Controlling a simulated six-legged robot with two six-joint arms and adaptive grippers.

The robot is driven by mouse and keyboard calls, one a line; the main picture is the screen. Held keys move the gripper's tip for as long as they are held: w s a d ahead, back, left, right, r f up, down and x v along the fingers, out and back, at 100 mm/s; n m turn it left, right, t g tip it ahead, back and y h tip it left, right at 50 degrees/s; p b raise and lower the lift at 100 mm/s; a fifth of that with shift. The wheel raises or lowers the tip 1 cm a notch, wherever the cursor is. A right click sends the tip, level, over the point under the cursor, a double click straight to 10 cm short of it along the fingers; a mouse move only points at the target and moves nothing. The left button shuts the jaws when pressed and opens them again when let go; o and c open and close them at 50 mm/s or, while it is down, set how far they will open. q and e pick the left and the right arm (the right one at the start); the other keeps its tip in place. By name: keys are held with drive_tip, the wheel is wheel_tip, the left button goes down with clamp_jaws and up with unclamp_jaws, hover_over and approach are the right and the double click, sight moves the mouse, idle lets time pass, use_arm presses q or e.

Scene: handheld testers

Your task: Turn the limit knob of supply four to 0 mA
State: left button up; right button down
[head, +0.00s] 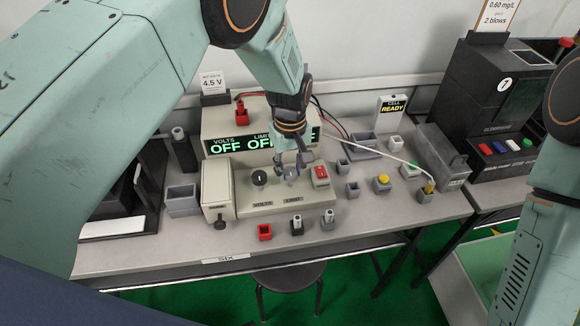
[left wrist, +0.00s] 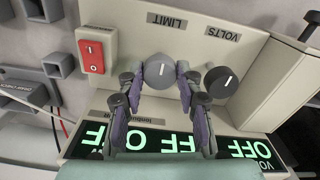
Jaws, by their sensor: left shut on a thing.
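The power supply (head: 290,200) is a beige unit whose display (head: 226,146) reads OFF in green in several fields. My left gripper (head: 291,166) reaches down to its sloped panel. In the left wrist view, the gripper's fingers (left wrist: 158,88) are shut on the grey limit knob (left wrist: 160,70), one on each side; its white pointer line stands about upright in the picture. The knob shows small between the fingers in the head view (head: 291,176). The black volts knob (head: 259,177) is beside it, untouched. My right gripper is out of view.
The bench-edge label (head: 226,258) reads SIX. A card (head: 212,82) reads 4.5 V. A red rocker switch (head: 321,173) is right of the limit knob. Several small sockets and plugs stand right and in front. A dark tester (head: 499,100) stands on the right bench.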

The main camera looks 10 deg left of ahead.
sight(290, 171)
use_arm(q)
drive_tip(key=o, duration=1.1)
drive_tip(key=shift+s+d+r, duration=0.1)
drive_tip(key=shift+o, duration=0.3)
wheel_tip(290, 171, up, 12)
